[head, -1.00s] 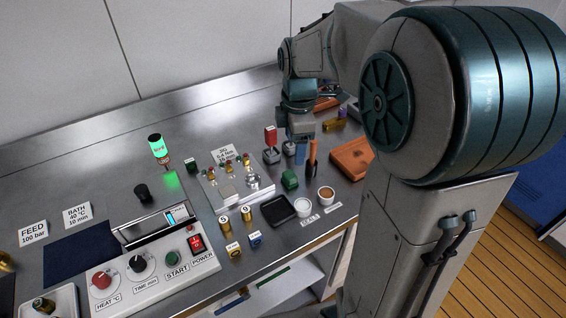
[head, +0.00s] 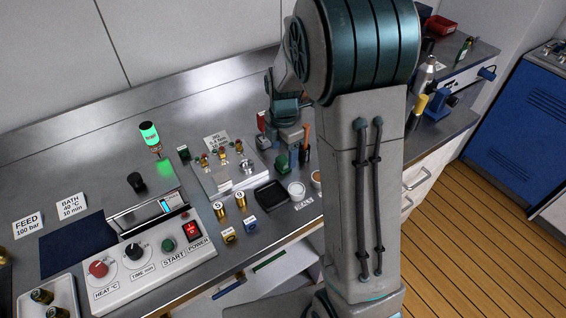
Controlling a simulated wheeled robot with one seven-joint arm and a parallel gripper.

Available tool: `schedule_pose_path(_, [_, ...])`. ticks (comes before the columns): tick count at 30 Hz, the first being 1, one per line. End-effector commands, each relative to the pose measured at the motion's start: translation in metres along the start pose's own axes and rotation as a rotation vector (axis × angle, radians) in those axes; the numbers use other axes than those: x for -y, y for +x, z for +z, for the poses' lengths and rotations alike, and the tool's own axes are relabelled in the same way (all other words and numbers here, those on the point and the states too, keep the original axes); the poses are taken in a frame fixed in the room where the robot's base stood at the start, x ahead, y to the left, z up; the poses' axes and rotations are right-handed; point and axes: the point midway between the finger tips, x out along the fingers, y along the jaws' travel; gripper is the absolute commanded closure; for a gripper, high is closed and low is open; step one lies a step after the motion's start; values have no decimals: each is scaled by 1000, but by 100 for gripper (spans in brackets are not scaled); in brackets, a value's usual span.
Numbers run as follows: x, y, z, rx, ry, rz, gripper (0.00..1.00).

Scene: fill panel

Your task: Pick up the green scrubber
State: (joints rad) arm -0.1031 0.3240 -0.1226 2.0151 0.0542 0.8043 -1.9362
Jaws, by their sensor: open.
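A small dark-green block (head: 282,162), which looks like the green scrubber, sits on the steel bench in the head view, right of the valve panel and behind the black tray. My gripper (head: 291,138) points down just behind and above it, partly hidden by its own wrist. The jaws are open, with nothing seen between them. Whether a finger touches the block cannot be told from this angle.
A black tray (head: 271,196) and a white cup (head: 297,190) stand in front of the block. An orange-handled tool (head: 306,138) stands close on its right. The valve panel (head: 222,170) is on its left. My arm hides the bench further right.

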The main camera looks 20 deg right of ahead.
Motion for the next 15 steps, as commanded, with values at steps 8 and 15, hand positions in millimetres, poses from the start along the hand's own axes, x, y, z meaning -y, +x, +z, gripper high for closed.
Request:
schedule_pose_path(8, [-5, 33, 2, -1, 0, -6, 35])
schedule_pose_path(15, [-6, 48, 2, 0, 0, -1, 35])
